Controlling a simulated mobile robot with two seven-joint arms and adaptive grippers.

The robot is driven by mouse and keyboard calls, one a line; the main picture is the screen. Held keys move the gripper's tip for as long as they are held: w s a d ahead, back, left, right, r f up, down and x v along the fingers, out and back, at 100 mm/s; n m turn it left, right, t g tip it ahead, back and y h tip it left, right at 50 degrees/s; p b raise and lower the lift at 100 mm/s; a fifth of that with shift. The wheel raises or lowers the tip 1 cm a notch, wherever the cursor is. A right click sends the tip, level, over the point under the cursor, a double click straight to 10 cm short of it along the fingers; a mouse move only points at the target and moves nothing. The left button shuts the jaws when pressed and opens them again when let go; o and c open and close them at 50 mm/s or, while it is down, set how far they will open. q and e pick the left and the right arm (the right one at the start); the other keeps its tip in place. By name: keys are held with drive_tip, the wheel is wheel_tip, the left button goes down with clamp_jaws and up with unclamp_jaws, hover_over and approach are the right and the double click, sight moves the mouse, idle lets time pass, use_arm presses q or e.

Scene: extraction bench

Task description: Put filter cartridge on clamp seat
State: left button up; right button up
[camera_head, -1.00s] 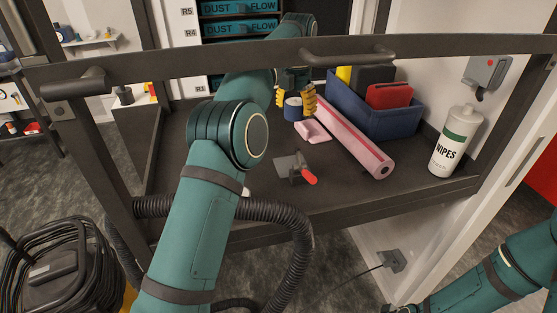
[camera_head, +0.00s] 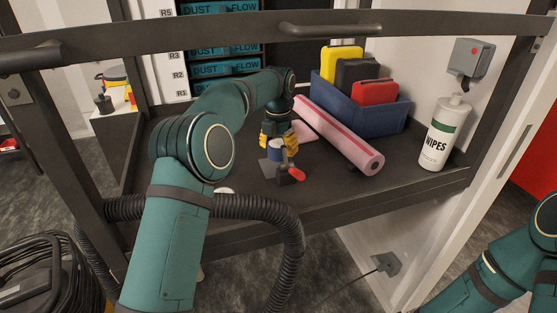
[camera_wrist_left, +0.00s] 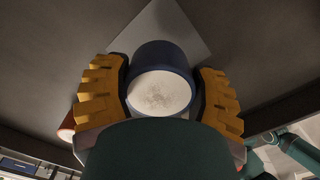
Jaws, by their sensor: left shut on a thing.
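The filter cartridge (camera_head: 276,148) is a short dark-blue cylinder with a pale end. My left gripper (camera_head: 279,140) is shut on it, with yellow ribbed fingers on both sides. The left wrist view shows the cartridge (camera_wrist_left: 162,88) between the fingers, its pale round face toward the camera. The clamp seat (camera_head: 267,171) is a grey plate with a dark, red-handled clamp (camera_head: 290,175). The cartridge is over or just behind it; I cannot tell whether they touch. The plate (camera_wrist_left: 175,27) shows beyond the cartridge in the wrist view. My right gripper is out of view.
A pink roll (camera_head: 345,140) lies right of the clamp, and a pink block (camera_head: 304,131) lies behind it. A blue bin (camera_head: 375,118) holds yellow, black and red items. A wipes bottle (camera_head: 439,135) stands at right. A dark frame bar (camera_head: 200,33) crosses above.

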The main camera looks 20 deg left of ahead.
sight(279, 157)
use_arm(q)
wheel_tip(279, 157, down, 4)
drive_tip(key=shift+r+b, duration=0.2)
drive_tip(key=shift+b, duration=0.25)
drive_tip(key=shift+r, duration=0.1)
drive_tip(key=o, duration=1.3)
drive_tip(key=shift+f, duration=0.2)
drive_tip(key=shift+r, duration=0.15)
wheel_tip(279, 157, up, 12)
drive_tip(key=p, duration=0.3)
drive_tip(key=shift+p, duration=0.4)
